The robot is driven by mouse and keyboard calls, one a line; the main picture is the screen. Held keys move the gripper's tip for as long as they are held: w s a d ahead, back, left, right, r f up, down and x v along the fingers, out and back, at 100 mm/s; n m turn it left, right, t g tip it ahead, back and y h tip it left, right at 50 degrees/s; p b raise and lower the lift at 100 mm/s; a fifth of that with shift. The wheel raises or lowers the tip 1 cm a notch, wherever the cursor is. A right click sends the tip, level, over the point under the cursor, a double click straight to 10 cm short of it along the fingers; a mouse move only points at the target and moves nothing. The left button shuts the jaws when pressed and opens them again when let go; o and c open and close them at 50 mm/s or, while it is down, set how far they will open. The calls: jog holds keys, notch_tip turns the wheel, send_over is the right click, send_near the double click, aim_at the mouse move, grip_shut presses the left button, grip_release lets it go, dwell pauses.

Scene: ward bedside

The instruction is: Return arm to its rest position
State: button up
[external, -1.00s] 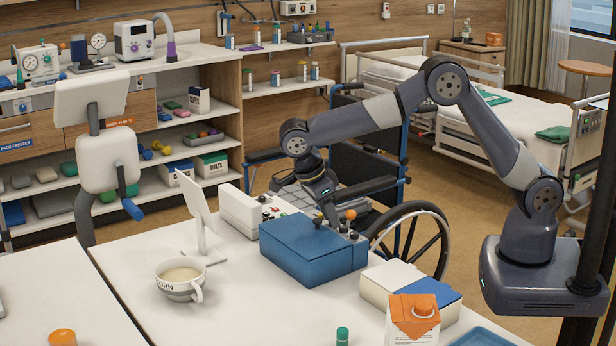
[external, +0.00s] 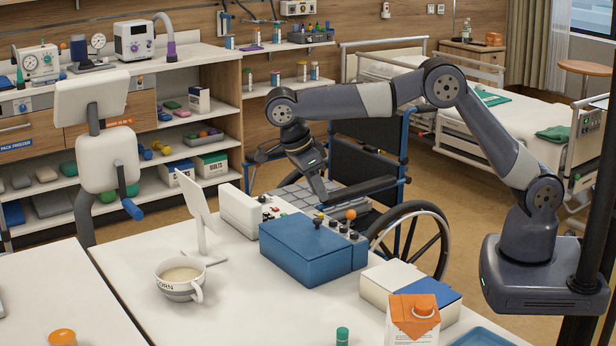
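My gripper (external: 319,194) hangs at the end of my arm, pointing down and a little right. In the picture it is just above the control box with knobs and the blue box (external: 305,252). Its fingers are small and dark here, and I cannot tell whether they are open or shut. I see no object held in it. My arm is raised in an arch from its base at the right.
A white mug (external: 182,279) stands on the white table (external: 235,310). White and blue boxes (external: 410,283) and an orange-topped carton (external: 412,320) are at the front right. A wheelchair (external: 410,235) stands behind the table, with a bed (external: 420,80) beyond.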

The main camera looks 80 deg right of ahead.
aim_at(334, 221)
jog(key=x, duration=0.8)
jog(key=shift+s, duration=0.1)
jog(key=shift+n+b, duration=0.6)
jog(key=shift+b, duration=0.1)
jog(key=n+b, duration=0.1)
jog(key=n, duration=0.1)
jog(key=n+t+h+b, duration=0.1)
jog(key=shift+a+n, duration=0.2)
jog(key=shift+n, duration=0.2)
jog(key=n, duration=0.2)
jog(key=n+t+b, duration=0.1)
jog(key=n, duration=0.1)
jog(key=n+t+h+b, duration=0.1)
jog(key=shift+s+a+r+n, duration=0.1)
jog(key=shift+s+n, duration=0.2)
jog(key=shift+n, duration=0.1)
jog(key=n, duration=0.1)
jog(key=n+t, duration=0.1)
jog(key=n, duration=0.1)
jog(key=n+t+b, duration=0.1)
jog(key=n, duration=0.1)
jog(key=shift+s, duration=0.3)
jog(key=n+t, duration=0.1)
jog(key=n, duration=0.1)
jog(key=n+t+y, duration=0.1)
jog(key=n, duration=0.2)
jog(key=shift+s+r+p, duration=0.1)
jog(key=shift+s+p, duration=0.05)
jog(key=shift+p, duration=0.2)
